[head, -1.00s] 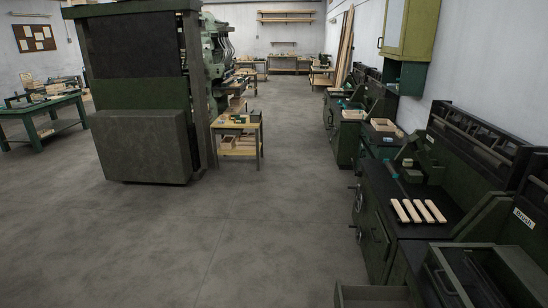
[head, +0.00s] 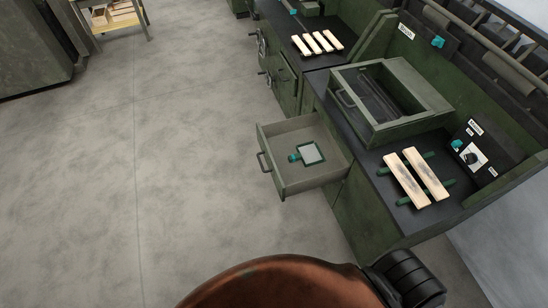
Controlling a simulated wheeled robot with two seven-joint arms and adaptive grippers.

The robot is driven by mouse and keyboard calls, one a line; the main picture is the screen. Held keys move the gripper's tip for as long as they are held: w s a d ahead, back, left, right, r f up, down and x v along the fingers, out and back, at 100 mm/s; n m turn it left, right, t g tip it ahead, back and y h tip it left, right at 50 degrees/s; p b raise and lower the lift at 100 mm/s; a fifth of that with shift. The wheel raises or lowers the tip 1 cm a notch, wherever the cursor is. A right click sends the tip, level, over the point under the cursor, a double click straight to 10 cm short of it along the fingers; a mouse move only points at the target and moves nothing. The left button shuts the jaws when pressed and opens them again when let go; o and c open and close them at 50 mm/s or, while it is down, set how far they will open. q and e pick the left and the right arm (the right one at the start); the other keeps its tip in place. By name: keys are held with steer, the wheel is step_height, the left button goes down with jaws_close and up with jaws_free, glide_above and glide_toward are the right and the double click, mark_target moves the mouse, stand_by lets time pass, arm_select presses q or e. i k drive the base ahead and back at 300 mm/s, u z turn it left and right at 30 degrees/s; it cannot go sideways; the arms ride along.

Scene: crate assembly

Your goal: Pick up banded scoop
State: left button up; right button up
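An open drawer (head: 275,184) sticks out of the green bench. In it lies a small tool with a teal-green handle (head: 294,157) and a flat pale square head (head: 312,153) with a dark green edge. It may be the banded scoop, but it is too small to make out any band. It lies flat on the drawer floor, with nothing touching it from above. Neither of my grippers is in view.
A green metal box (head: 390,118) with an open top stands on the bench above the drawer. Two pale boards (head: 426,174) lie on green supports to its right, and several wooden strips (head: 318,42) lie farther back. The concrete floor (head: 150,180) left of the drawer is clear.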

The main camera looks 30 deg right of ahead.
mark_target(310, 153)
steer(key=u, duration=0.35)
steer(key=i, duration=1)
steer(key=z, duration=2.95)
